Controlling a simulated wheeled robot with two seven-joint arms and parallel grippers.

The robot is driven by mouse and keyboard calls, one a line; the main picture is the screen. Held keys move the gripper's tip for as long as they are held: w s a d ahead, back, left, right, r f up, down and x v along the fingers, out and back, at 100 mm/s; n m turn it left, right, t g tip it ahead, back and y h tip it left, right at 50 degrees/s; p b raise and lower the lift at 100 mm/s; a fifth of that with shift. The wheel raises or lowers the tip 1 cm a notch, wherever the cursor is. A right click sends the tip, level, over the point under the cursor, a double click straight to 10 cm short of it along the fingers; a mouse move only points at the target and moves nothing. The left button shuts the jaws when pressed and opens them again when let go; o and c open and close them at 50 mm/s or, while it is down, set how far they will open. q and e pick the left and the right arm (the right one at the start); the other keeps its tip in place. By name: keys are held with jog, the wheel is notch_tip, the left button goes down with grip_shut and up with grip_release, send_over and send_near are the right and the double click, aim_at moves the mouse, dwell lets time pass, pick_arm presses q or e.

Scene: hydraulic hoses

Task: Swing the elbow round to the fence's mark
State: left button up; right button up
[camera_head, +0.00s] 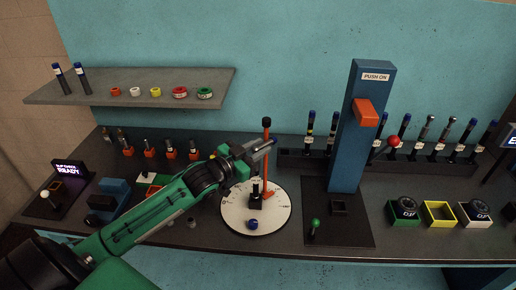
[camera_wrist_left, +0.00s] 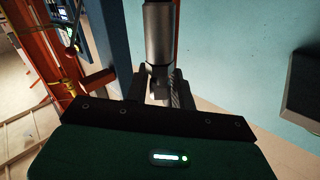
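A round white dial (camera_head: 235,215) with marks round its rim lies on the bench. A black block with an upright stub (camera_head: 256,195) stands at its middle. A thin orange post with a black top (camera_head: 267,165), which looks like the fence, rises at the dial's far side. My left gripper (camera_head: 258,149) is over the dial, close to the post. In the left wrist view a grey metal cylinder (camera_wrist_left: 160,35), possibly the elbow, sits between its fingers (camera_wrist_left: 158,88), which look closed on it. Its lower end is partly hidden. My right gripper is out of view.
A blue column with an orange lever (camera_head: 365,112) stands right of the dial. A blue ball (camera_head: 252,224) is at the dial's front. A shelf (camera_head: 150,78) with coloured rings hangs at the left. A rack (camera_head: 310,163) of hose ends and several small boxes are at the right.

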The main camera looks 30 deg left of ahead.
pick_arm(q)
jog(key=o, duration=0.6)
jog(key=shift+c, duration=0.2)
jog(key=shift+s+a+f+b, duration=0.1)
jog(key=shift+s+a+b, duration=0.2)
jog(key=shift+s, duration=0.25)
jog(key=b+v, duration=0.3)
jog(key=v, duration=0.9)
jog(key=shift+s, duration=0.35)
